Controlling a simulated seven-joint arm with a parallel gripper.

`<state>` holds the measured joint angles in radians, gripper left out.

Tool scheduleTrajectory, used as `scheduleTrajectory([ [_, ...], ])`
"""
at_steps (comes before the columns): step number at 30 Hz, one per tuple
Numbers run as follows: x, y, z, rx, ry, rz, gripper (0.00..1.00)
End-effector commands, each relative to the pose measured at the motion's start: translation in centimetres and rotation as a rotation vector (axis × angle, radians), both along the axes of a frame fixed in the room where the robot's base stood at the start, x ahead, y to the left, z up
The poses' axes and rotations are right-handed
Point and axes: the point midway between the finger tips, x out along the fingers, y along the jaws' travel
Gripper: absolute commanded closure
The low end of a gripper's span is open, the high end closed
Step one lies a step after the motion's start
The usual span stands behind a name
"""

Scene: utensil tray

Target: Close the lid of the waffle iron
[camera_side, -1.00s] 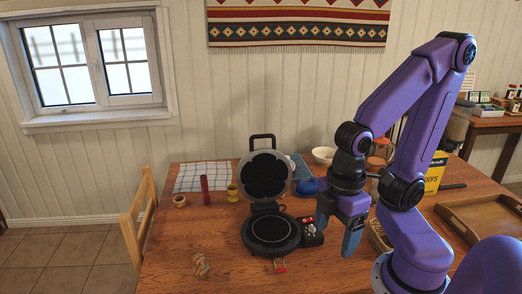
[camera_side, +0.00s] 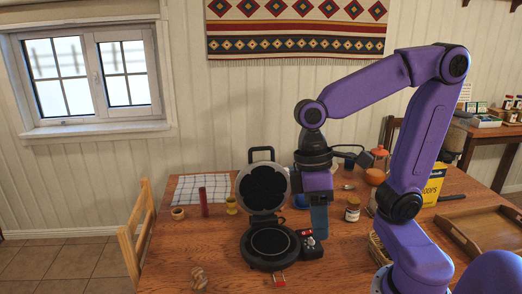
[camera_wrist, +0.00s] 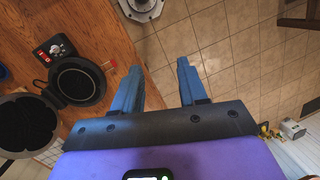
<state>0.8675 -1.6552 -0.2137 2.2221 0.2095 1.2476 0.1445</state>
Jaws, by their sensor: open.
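The black waffle iron (camera_side: 270,262) stands on the wooden table with its lid (camera_side: 263,190) open and standing upright at the back of the base. The lid's black handle (camera_side: 262,152) is at its top. A small control box with a red display (camera_side: 307,232) is at the base's right. In the wrist view the base (camera_wrist: 77,84) and the lid (camera_wrist: 24,124) lie to the left of my fingers. My gripper (camera_side: 319,228) is open and empty, just right of the lid, pointing down. In the wrist view its blue fingers (camera_wrist: 158,68) are apart with only floor between them.
A jar (camera_side: 352,210) stands right of my gripper. A wooden tray (camera_side: 485,220) is at the right. The table's left front is mostly clear.

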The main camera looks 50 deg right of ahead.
Motion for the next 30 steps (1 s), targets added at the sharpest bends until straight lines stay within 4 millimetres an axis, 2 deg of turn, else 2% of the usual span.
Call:
scheduleTrajectory([
  [5,4.2,0.3,0.3,0.02,0.182,-0.38,0.58],
  [10,9.3,-0.5,0.6,0.079,0.368,-0.744,0.58],
  [14,13.6,-2.3,0.8,0.15,0.512,-1.008,0.58],
  [17,17.1,-4.6,0.9,0.219,0.623,-1.201,0.58],
  [20,20.4,-7.8,0.9,0.305,0.734,-1.384,0.58],
  [23,23.3,-11.8,0.9,0.41,0.844,-1.555,0.58],
  [27,26.5,-18.7,0.8,0.586,0.996,-1.767,0.58],
  [29,27.4,-22.0,0.6,0.674,1.058,-1.847,0.58],
  [30,27.7,-24.3,0.5,0.734,1.096,-1.895,0.58],
])
